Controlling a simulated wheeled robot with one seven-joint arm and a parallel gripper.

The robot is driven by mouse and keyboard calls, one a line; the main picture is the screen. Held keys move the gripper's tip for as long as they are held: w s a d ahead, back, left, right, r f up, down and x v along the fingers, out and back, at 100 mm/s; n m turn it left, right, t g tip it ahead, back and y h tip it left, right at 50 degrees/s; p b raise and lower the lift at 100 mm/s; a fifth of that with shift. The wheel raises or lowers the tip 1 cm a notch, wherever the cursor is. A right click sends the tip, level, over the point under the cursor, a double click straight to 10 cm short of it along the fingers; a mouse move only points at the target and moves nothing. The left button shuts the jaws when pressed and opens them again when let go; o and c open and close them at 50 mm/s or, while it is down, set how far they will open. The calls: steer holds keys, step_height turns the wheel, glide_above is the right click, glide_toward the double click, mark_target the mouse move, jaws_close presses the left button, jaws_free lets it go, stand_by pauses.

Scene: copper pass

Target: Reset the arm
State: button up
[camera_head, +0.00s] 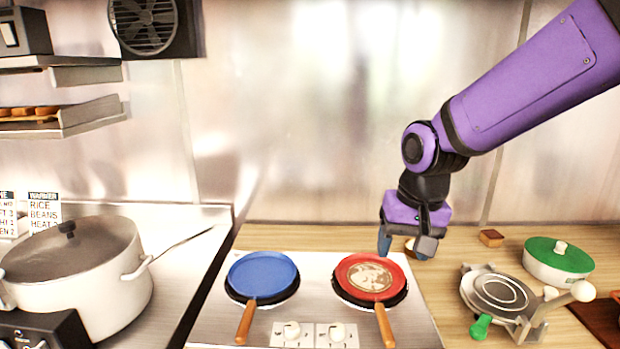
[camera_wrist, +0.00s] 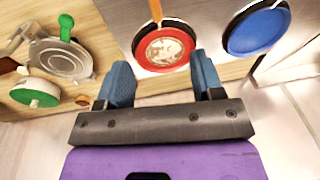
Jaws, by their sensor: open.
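My purple arm reaches in from the upper right, and my gripper (camera_head: 402,248) hangs above the wooden counter just behind and right of the red pan. In the wrist view my gripper (camera_wrist: 162,85) has its two blue fingers spread apart, with nothing between them. The red pan (camera_head: 345,270) sits on the right burner and holds a flat tortilla-like disc (camera_head: 370,277). It also shows in the wrist view (camera_wrist: 142,52), beyond the fingertips. A small brown and white item (camera_head: 410,244) is partly hidden behind the gripper.
A blue pan (camera_head: 262,275) sits on the left burner. A large lidded pot (camera_head: 75,265) stands at the left. On the right are a metal press (camera_head: 500,292), a green-lidded container (camera_head: 558,258) and a small brown block (camera_head: 491,238). Open air lies above the stove.

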steer(key=s+d+r+t, duration=0.2)
steer(key=s+d+r, duration=0.3)
steer(key=s+d, duration=0.2)
steer(key=s+d+r+t+h, duration=0.1)
steer(key=s+d+r, duration=0.4)
steer(key=s+d, duration=0.2)
steer(key=shift+s+d+t, duration=0.25)
steer(key=shift+s+t, duration=0.15)
steer(key=shift+s, duration=0.65)
